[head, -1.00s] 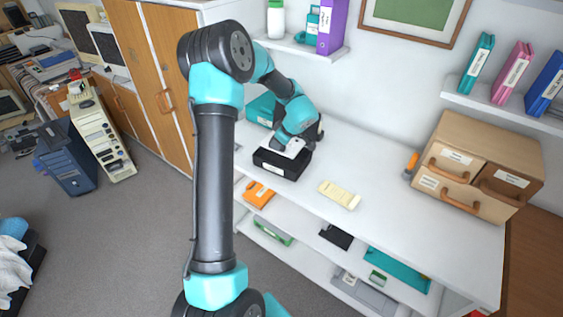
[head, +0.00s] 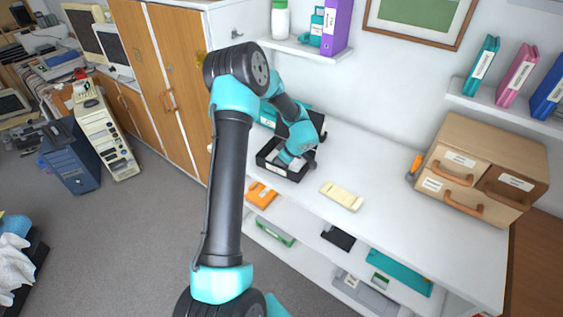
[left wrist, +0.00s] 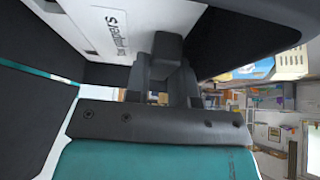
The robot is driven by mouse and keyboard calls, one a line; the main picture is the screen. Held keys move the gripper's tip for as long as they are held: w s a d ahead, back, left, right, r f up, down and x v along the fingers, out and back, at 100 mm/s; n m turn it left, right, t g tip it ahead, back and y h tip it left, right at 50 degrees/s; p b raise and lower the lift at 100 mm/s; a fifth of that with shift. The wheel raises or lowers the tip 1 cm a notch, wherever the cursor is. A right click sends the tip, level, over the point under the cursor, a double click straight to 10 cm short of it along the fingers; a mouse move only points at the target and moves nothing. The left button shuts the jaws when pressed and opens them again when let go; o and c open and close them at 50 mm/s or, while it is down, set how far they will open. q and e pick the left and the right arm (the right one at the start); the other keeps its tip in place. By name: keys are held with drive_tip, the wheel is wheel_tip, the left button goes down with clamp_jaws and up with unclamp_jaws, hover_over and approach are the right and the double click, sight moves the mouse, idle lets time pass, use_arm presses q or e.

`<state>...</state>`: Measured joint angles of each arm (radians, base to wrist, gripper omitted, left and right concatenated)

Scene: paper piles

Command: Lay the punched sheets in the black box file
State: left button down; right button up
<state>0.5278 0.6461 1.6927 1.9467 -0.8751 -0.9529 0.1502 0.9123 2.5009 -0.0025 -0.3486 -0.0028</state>
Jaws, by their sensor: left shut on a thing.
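The black box file (head: 290,175) sits open on the white worktop. My left gripper (head: 283,160) reaches down into it from above. It is shut on the punched sheets, a white edge of which shows beside the fingers inside the box. In the left wrist view the dark fingers (left wrist: 168,50) are close up, against a white surface (left wrist: 95,22) with upside-down lettering that includes "papers". The fingers and arm hide part of the box, so I cannot tell whether the sheets touch its floor.
A teal box (head: 266,112) stands behind the file. A cream pad (head: 342,195) lies to its right, and a wooden drawer unit (head: 480,170) stands farther right. The worktop between them is clear.

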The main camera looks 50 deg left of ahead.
use_arm(q)
drive_tip(key=shift+f, duration=0.3)
drive_tip(key=shift+f, duration=0.1)
drive_tip(key=c, duration=1.3)
unclamp_jaws()
drive_tip(key=shift+o, duration=0.2)
drive_tip(key=v, duration=1.2)
